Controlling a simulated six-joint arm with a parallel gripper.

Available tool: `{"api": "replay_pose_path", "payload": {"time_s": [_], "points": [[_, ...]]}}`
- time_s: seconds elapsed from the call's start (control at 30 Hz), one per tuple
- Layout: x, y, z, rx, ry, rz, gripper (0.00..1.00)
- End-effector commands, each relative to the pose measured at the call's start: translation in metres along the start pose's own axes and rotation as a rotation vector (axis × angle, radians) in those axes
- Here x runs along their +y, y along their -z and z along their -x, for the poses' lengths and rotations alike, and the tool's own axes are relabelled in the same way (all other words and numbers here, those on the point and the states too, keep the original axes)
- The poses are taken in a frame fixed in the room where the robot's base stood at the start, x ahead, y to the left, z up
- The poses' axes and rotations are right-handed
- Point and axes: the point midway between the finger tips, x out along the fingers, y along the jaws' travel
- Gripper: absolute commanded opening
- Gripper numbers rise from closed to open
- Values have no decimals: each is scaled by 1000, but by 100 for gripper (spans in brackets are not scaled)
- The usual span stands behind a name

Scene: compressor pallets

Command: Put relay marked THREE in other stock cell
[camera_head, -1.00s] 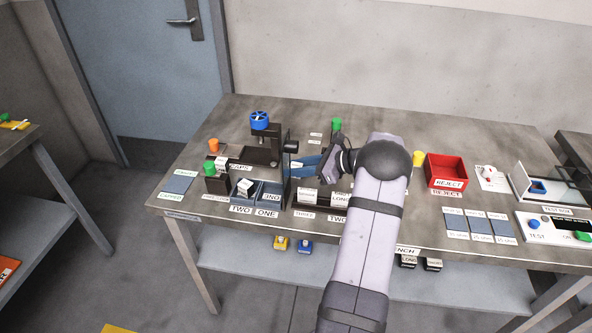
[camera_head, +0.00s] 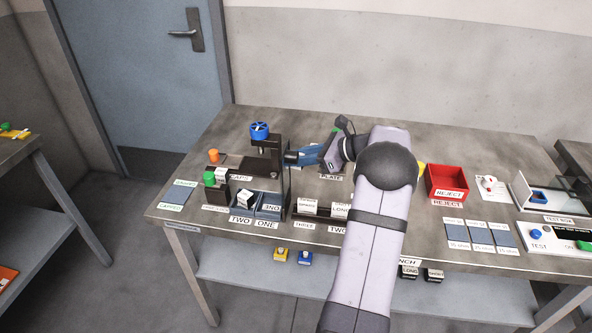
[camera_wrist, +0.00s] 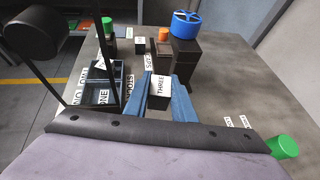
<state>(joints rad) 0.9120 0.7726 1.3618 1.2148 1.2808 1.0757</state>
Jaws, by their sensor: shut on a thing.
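My gripper (camera_head: 303,158) is beside the black press-like stand on the bench; in the wrist view its blue jaws (camera_wrist: 160,99) are shut on a dark relay with a white top marked THREE (camera_wrist: 160,86). The relay is held above the bench; in the head view it is hardly visible behind the stand. Two blue-grey stock cells stand at the front left, labelled TWO (camera_head: 231,204) and ONE (camera_head: 259,212). A white-topped block (camera_head: 245,196) sits tilted in cell TWO.
The black stand with a blue handwheel (camera_head: 259,131) rises close to my gripper. A black rack (camera_head: 322,215) labelled THREE and TWO holds white-topped pieces. A red reject bin (camera_head: 446,181) is to the right. The bench behind my gripper is mostly clear.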

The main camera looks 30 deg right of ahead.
Motion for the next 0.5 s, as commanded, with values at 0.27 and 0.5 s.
{"api": "replay_pose_path", "payload": {"time_s": [0.27,0.5], "points": [[0,-20,10,0,-1,1,1],[1,-21,11,0,1,-1,1]]}}
